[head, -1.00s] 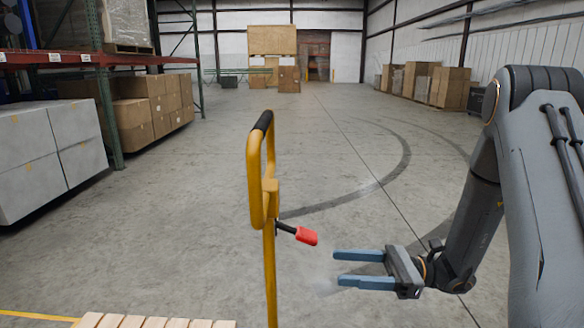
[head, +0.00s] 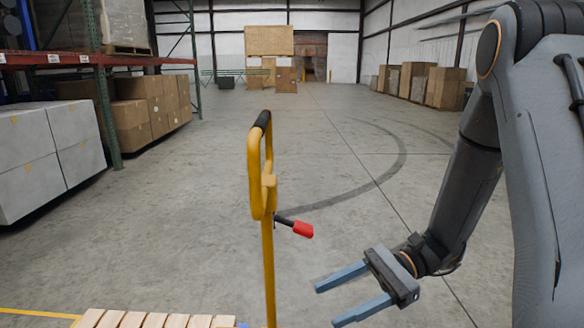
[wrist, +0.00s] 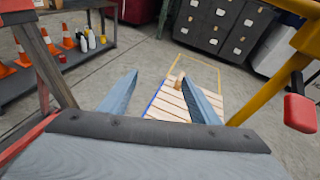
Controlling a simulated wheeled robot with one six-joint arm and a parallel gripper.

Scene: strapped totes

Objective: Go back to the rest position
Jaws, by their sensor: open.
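My gripper (head: 340,297) is open and empty, low at the right of centre in the head view, with its two blue-grey fingers pointing left. It is below and to the right of the yellow handle (head: 255,175) and its red-tipped lever (head: 302,230), apart from both. In the wrist view my gripper (wrist: 163,95) shows both fingers spread wide with nothing between them but floor and a slatted pallet beyond. The red lever tip (wrist: 300,113) is at the right edge there.
A slatted wooden pallet (head: 150,321) lies at the bottom left. Racking with cartons (head: 150,105) and grey boxes (head: 50,155) stand left. The wrist view shows a shelf (wrist: 75,65) with cones and bottles. Open concrete floor (head: 340,150) lies ahead; cartons (head: 425,85) line the right wall.

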